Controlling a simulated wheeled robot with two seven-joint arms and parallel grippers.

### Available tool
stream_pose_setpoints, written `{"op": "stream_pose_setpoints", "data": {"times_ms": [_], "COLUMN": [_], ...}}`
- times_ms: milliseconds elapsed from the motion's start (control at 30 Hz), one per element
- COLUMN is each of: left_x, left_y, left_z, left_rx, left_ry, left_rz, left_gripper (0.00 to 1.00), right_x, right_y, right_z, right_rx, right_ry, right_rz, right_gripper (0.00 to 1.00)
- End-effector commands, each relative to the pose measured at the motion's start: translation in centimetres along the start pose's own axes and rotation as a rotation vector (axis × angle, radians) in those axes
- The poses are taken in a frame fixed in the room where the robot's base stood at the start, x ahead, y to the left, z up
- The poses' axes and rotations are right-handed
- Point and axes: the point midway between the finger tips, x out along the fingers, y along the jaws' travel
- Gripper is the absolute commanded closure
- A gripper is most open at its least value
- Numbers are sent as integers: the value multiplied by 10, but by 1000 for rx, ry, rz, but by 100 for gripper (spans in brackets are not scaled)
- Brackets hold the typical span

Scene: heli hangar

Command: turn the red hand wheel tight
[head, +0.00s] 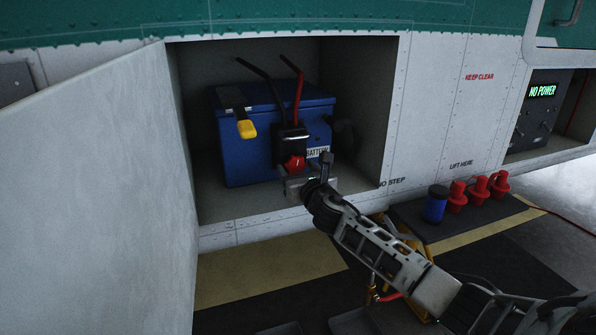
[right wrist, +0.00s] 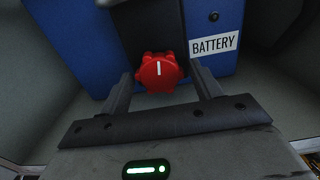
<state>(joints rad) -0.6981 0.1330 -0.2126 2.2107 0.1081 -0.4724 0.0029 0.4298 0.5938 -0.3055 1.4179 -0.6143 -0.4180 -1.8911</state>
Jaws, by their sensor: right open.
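The red hand wheel (head: 294,163) sits on the front of a black connector (head: 291,138) on the blue battery (head: 245,150). In the right wrist view the wheel (right wrist: 159,72) is a lobed red knob with a white mark pointing straight up. My right gripper (head: 307,170) is at the wheel in the head view. In the right wrist view its two fingers (right wrist: 160,88) are apart, one on each side of the wheel's lower part, with gaps visible, so it looks open and not gripping. My left gripper is not in view.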

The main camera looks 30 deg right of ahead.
Motion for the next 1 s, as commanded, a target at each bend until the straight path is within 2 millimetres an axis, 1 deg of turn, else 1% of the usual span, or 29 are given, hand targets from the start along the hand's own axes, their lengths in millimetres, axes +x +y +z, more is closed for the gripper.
{"op": "stream_pose_setpoints", "data": {"times_ms": [200, 233, 267, 300, 367, 400, 733, 867, 1000], "left_x": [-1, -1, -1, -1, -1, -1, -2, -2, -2], "left_y": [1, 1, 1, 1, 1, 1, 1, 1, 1], "left_z": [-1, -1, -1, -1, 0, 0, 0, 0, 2], "left_rx": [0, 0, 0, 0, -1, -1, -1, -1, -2], "left_ry": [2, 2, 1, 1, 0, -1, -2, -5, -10], "left_rz": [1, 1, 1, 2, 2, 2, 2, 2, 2], "left_gripper": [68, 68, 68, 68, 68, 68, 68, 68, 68], "right_x": [0, 0, 0, 0, 0, 0, 0, 0, 0], "right_y": [0, 0, 0, 0, 0, 0, 1, 1, 1], "right_z": [0, 0, 0, 0, 0, 0, 0, 0, 0], "right_rx": [1, 1, 1, 1, 1, 1, 33, 91, 186], "right_ry": [0, 0, 0, 0, 0, 0, 0, 0, -1], "right_rz": [1, 1, 1, 1, 1, 1, 1, 1, 1], "right_gripper": [36, 39, 47, 58, 75, 80, 80, 80, 80]}}
